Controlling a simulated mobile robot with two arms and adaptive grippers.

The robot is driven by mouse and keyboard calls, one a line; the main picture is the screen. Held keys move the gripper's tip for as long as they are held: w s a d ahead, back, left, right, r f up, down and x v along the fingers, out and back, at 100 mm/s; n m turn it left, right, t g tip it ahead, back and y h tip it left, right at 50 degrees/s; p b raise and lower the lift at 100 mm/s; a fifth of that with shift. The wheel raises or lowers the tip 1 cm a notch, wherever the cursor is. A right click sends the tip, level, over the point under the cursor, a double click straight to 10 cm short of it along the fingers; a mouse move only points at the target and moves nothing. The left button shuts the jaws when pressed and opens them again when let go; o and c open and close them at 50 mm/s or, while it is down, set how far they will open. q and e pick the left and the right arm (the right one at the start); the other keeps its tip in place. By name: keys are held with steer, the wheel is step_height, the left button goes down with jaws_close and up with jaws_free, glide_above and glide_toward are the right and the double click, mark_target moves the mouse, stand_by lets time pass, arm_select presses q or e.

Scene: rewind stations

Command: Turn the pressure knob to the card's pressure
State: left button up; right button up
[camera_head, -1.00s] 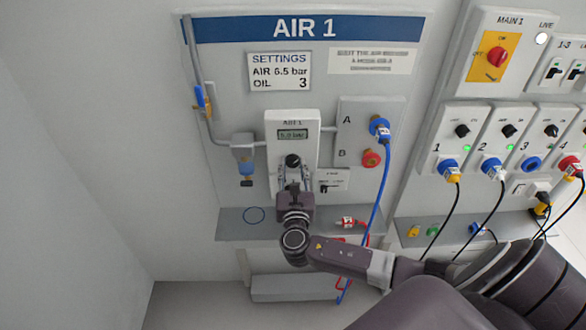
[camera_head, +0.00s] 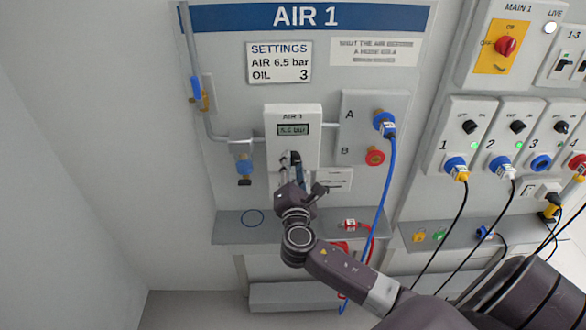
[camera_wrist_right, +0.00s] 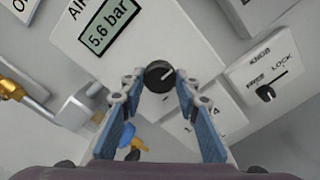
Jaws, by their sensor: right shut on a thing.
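The settings card (camera_head: 280,63) on the AIR 1 panel reads AIR 6.5 bar, OIL 3. The white regulator unit (camera_head: 292,115) has a small display that reads 5.6 bar in the right wrist view (camera_wrist_right: 108,27). The black pressure knob (camera_wrist_right: 159,76) sits below the display, with a pale pointer mark. My right gripper (camera_head: 291,161) is at the knob in the head view and partly hides it. In the right wrist view its two fingertips (camera_wrist_right: 158,83) are closed on the knob from both sides, and the gripper is rolled relative to the panel. My left gripper is not in view.
A small KNOB plate (camera_wrist_right: 264,85) with a FREE/LOCK slider stands beside the unit; its black slider shows toward the FREE end. A grey shelf (camera_head: 236,228) runs below.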

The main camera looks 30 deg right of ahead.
steer(key=shift+m, duration=0.5)
steer(key=o, duration=1.2)
steer(key=shift+c, duration=0.2)
steer(key=v, duration=1.2)
